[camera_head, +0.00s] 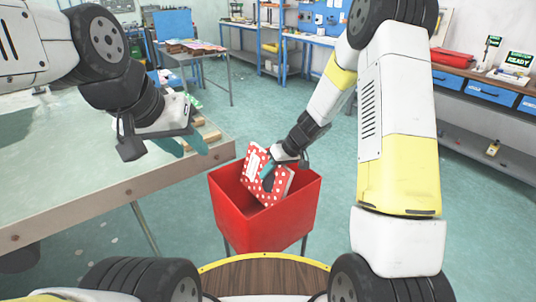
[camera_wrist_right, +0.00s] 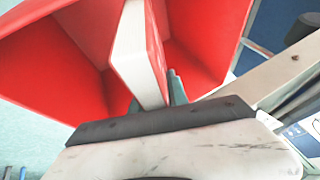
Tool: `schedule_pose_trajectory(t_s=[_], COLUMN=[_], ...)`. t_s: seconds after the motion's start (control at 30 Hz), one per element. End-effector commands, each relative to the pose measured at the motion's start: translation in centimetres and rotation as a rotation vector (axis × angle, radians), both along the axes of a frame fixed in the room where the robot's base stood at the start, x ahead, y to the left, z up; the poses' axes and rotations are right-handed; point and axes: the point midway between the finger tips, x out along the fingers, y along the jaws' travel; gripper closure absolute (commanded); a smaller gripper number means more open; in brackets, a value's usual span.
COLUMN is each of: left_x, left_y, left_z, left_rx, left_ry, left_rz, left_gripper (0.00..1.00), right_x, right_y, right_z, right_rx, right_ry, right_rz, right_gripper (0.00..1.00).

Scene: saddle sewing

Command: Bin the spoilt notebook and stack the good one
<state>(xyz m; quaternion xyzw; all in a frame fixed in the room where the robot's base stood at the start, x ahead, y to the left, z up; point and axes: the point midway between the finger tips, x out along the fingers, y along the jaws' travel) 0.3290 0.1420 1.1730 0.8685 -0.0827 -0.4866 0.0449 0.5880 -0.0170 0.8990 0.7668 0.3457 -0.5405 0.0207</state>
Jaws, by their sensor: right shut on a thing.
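A red notebook with white dots (camera_head: 256,168) is held tilted in the mouth of a red bin (camera_head: 240,212). My right gripper (camera_head: 274,168) is shut on the notebook from its right side. In the right wrist view the notebook's white page edge (camera_wrist_right: 133,50) stands between the fingers (camera_wrist_right: 160,95), with the red bin walls (camera_wrist_right: 60,65) around it. My left gripper (camera_head: 190,146) is over the right edge of the table at left; its fingers look apart with nothing between them. No second notebook can be made out; my left arm hides part of the table.
The pale table (camera_head: 70,180) fills the left, with small wooden pieces (camera_head: 208,132) at its right edge. A shelf bench (camera_head: 480,85) with blue drawers stands at the right wall. The floor behind the bin is clear.

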Motion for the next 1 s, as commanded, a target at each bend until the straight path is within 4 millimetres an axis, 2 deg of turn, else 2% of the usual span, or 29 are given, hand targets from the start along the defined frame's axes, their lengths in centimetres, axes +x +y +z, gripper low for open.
schedule_pose_trajectory(t_s=[0.7, 1.0], left_x=[0.0, 0.0], left_y=[0.0, 0.0], left_z=[0.0, 0.0], left_rx=[0.000, 0.000], left_ry=[0.000, 0.000], left_rz=[0.000, 0.000], left_gripper=[0.64, 0.64], right_x=[0.0, 0.0], right_y=[0.0, 0.0], right_z=[-8.2, -10.4], right_rx=[0.004, 0.001], right_ry=[0.002, 0.000], right_rz=[-0.002, 0.000], right_gripper=[1.00, 1.00])
